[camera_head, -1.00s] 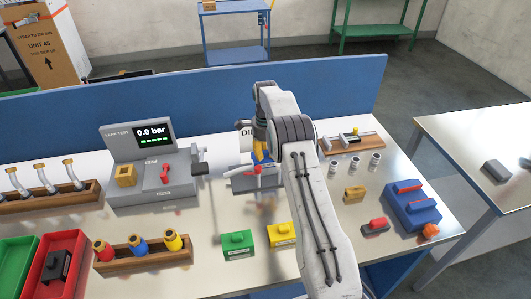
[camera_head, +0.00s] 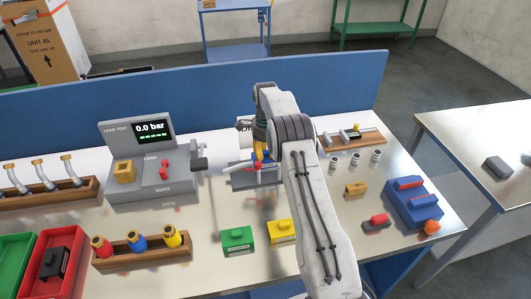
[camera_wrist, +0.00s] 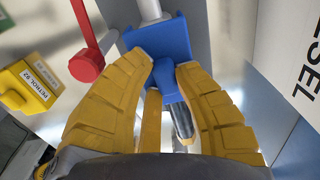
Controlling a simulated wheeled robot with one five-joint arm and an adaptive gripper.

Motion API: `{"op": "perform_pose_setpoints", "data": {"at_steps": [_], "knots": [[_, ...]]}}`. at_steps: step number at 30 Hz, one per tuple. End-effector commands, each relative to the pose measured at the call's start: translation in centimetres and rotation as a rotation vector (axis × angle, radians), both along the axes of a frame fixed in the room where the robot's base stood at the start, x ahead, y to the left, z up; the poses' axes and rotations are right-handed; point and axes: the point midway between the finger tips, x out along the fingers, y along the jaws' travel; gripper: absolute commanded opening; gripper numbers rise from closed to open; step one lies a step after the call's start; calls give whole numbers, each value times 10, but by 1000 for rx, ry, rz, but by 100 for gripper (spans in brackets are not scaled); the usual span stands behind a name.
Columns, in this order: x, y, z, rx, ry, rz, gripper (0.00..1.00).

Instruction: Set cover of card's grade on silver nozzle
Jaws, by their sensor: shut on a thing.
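My gripper (camera_wrist: 163,72) is shut on the knob of a blue cover (camera_wrist: 158,38). The cover's block lies beyond the fingertips, against the silver nozzle (camera_wrist: 150,8), whose tube shows past its far side. A dark metallic tip (camera_wrist: 182,120) shows on the near side; whether the cover is fully seated I cannot tell. In the head view my gripper (camera_head: 259,160) is over the grey stand (camera_head: 240,180), and the arm hides part of it. The white card (camera_wrist: 300,75) reads "...ESEL" in the wrist view. A yellow cover (camera_wrist: 28,85) there is labelled PETROL 92.
A green cover (camera_head: 237,239) and the yellow cover (camera_head: 282,231) stand in front. A red lever (camera_wrist: 87,64) is close left of the fingers. A leak tester (camera_head: 140,170) stands left; a blue block with red bars (camera_head: 412,205) is right.

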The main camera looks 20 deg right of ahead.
Motion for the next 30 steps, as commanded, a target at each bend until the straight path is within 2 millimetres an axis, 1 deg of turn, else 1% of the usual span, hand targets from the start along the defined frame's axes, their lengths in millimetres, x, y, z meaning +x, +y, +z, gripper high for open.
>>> {"op": "perform_pose_setpoints", "data": {"at_steps": [6,7,12,15,24,26,30], "knots": [[0,0,-6,0,0,0,0],[0,0,-6,0,0,0,28],[0,0,-5,0,0,0,43],[0,0,-5,0,0,0,50],[0,0,-2,0,0,0,50],[0,0,1,0,-1,0,50],[1,0,18,-1,-3,0,50]]}}
